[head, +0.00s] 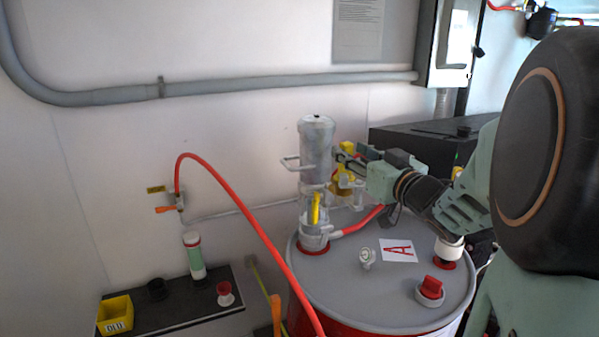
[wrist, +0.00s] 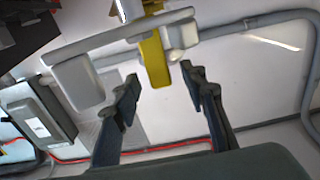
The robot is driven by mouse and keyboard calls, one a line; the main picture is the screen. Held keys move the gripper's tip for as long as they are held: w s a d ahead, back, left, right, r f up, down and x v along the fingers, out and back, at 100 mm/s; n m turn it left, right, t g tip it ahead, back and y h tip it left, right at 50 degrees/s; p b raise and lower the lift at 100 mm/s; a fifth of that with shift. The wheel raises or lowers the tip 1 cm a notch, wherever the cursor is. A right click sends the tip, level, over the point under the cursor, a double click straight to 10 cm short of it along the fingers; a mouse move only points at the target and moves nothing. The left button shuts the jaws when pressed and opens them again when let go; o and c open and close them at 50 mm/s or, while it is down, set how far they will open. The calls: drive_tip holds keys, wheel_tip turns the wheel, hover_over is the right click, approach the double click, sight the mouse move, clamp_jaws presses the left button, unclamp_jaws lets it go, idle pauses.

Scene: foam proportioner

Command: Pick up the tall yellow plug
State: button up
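A tall yellow plug (wrist: 154,62) shows in the wrist view, set in a pale holder (wrist: 110,46) with cup-like sockets. In the head view, the yellow plug (head: 343,178) is partly hidden by my gripper, beside the grey proportioner cylinder (head: 316,150). My gripper (wrist: 160,76) is open, one fingertip on each side of the yellow plug in the wrist view, with visible gaps on both sides. In the head view, my gripper (head: 345,157) reaches in from the right, close to the plug. I cannot tell whether the plug is fully between the fingers in depth.
The drum (head: 335,277) carries a red cap (head: 431,288), a white-topped fitting (head: 448,250) and a clear fitting (head: 367,258). A red hose (head: 235,208) arches at left. A black shelf (head: 180,309) holds a yellow bin (head: 115,315). A black box (head: 415,145) stands behind my arm.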

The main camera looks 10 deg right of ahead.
drive_tip(key=shift+w+a+f, duration=0.1)
drive_tip(key=shift+w+a, duration=0.05)
drive_tip(key=shift+w, duration=0.6)
drive_tip(key=shift+w+a, duration=0.15)
drive_tip(key=shift+w, duration=0.55)
clamp_jaws()
